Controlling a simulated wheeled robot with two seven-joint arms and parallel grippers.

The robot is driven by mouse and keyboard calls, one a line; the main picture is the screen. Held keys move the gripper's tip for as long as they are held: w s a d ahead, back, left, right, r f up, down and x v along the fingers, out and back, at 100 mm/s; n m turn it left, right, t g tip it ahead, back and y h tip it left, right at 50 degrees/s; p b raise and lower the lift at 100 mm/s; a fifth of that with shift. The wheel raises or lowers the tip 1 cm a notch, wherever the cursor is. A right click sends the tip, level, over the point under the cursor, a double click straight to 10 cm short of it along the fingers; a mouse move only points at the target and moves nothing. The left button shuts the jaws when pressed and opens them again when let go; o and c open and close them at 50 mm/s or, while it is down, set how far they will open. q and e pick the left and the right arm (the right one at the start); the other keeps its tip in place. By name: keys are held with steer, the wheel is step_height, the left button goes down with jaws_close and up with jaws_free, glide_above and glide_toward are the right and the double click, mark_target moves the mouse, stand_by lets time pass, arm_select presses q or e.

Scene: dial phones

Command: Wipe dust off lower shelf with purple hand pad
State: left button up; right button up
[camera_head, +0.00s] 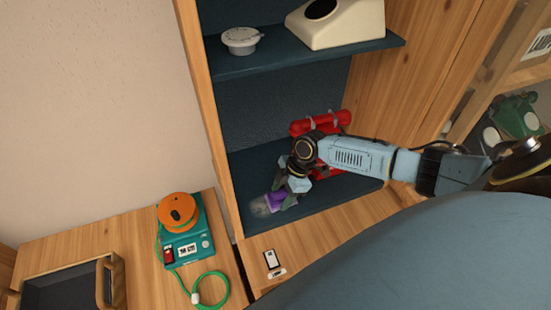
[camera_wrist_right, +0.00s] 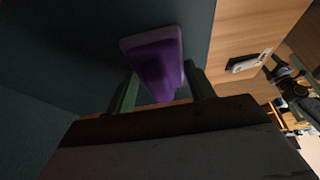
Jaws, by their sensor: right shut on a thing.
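The purple hand pad (camera_head: 276,201) is low over the dark blue lower shelf (camera_head: 330,196), near its left front corner. My right gripper (camera_head: 285,195) is shut on it. In the right wrist view the purple pad (camera_wrist_right: 155,62) sits between the two green fingers, its paler end against or close to the dark surface; contact cannot be told. A pale grey, dust-like patch (camera_head: 259,207) shows at the pad's left. What lies under the pad is hidden. In the right wrist view, what looks like my left gripper (camera_wrist_right: 277,68) is at the right edge, too small to read.
Red phone parts (camera_head: 322,122) lie at the back of the lower shelf, partly behind my right arm. The upper shelf (camera_head: 270,60) holds a cream phone body (camera_head: 340,22) and a dial (camera_head: 241,40). A teal phone (camera_head: 186,235) with an orange dial stands left on the wooden top.

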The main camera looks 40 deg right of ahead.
steer(key=shift+s+d, duration=0.25)
steer(key=shift+d, duration=0.55)
steer(key=shift+a, duration=0.1)
